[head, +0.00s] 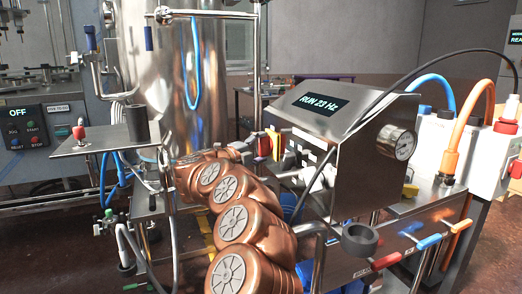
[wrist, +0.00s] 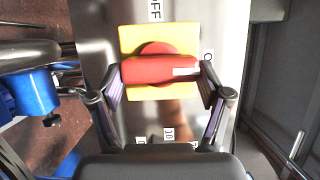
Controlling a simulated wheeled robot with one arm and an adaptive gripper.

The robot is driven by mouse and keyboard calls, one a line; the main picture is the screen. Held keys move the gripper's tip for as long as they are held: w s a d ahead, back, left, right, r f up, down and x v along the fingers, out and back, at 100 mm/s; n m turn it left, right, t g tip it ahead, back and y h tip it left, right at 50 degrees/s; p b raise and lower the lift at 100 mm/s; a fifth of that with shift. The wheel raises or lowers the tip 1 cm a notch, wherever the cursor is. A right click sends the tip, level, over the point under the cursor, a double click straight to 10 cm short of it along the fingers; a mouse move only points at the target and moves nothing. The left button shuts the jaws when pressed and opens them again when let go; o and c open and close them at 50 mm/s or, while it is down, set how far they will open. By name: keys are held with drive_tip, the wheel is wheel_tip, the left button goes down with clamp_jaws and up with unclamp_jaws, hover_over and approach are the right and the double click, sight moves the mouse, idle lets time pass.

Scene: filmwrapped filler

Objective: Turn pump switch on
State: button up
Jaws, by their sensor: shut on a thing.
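The pump switch is a red rotary handle (wrist: 150,70) on a yellow plate (wrist: 187,38), seen in the wrist view. My gripper (wrist: 161,75) is shut on the red handle, with one finger at each end of it. The handle lies crosswise in that view, its white mark at the right end pointing toward a partly hidden label (wrist: 207,57) beginning with "O". An "OFF" label (wrist: 155,10) is above the plate. In the head view, my gripper is at the left side of the steel pump box (head: 340,150), whose display (head: 321,104) reads "RUN 23 HZ". The switch is largely hidden there.
A pressure gauge (head: 396,143) is on the box's right. Blue and orange hoses and a black cable run behind and beside it. A large steel tank (head: 180,75) stands behind my arm. A control panel (head: 32,135) at the left shows "OFF". Coloured valve handles (head: 428,241) line the front.

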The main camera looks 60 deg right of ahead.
drive_tip(key=shift+f, duration=0.1)
drive_tip(key=o, duration=1.1)
drive_tip(key=a, duration=0.4)
drive_tip(key=w+a, duration=0.1)
drive_tip(key=a, duration=0.3)
drive_tip(key=w+a, duration=0.1)
drive_tip(key=a, duration=0.2)
drive_tip(key=shift+w+a, duration=0.15)
drive_tip(key=shift+a, duration=0.25)
